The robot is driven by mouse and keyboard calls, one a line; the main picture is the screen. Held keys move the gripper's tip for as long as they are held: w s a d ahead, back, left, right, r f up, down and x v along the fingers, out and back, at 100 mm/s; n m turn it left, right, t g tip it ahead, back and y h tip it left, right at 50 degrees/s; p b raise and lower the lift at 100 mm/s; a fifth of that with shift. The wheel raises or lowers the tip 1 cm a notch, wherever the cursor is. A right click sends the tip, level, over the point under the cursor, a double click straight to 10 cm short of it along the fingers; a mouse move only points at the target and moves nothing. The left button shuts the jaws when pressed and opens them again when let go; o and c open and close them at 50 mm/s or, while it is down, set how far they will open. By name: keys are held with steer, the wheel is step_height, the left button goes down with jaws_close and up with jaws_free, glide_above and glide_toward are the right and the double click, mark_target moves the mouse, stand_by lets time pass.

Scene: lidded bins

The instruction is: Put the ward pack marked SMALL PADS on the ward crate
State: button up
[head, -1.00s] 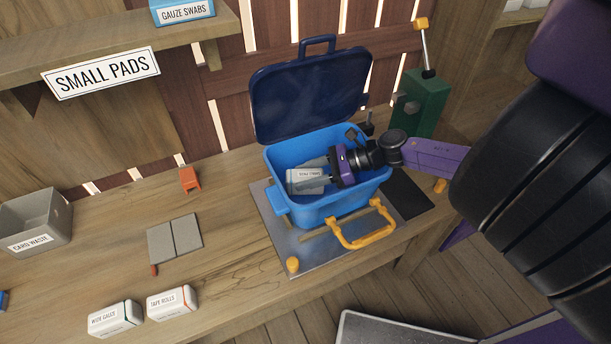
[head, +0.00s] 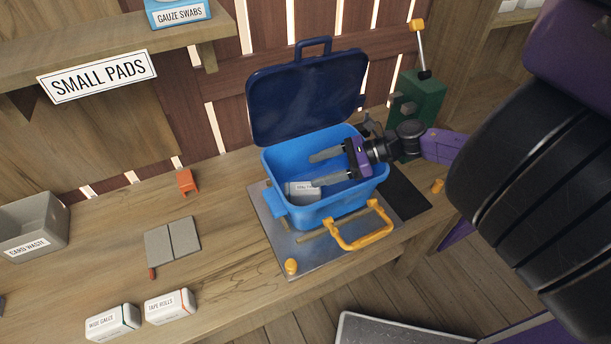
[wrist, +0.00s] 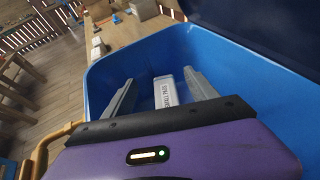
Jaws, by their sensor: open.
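A pale grey-white pack (head: 302,191) lies inside the blue bin (head: 278,172), near its left end. In the wrist view the pack (wrist: 165,91) shows a label that seems to read SMALL PADS. My gripper (head: 314,170) is in the bin's mouth, fingers pointing left, open. In the wrist view the pack lies ahead, between the lines of the two fingers of my gripper (wrist: 160,82), with gaps on both sides. The bin's dark blue lid (head: 308,98) stands open at the back. No thing in view is marked as the ward crate.
The bin stands on a metal plate (head: 290,252) with a yellow handle (head: 362,238) in front. A green lever device (head: 422,110) is behind right. Packs marked WIDE GAUZE (head: 112,322) and TAPE ROLLS (head: 170,306) lie front left. A CARD WASTE box (head: 35,225) is far left.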

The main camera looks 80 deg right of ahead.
steer(key=b+v, duration=0.1)
steer(key=v, duration=0.6)
stand_by(0.4)
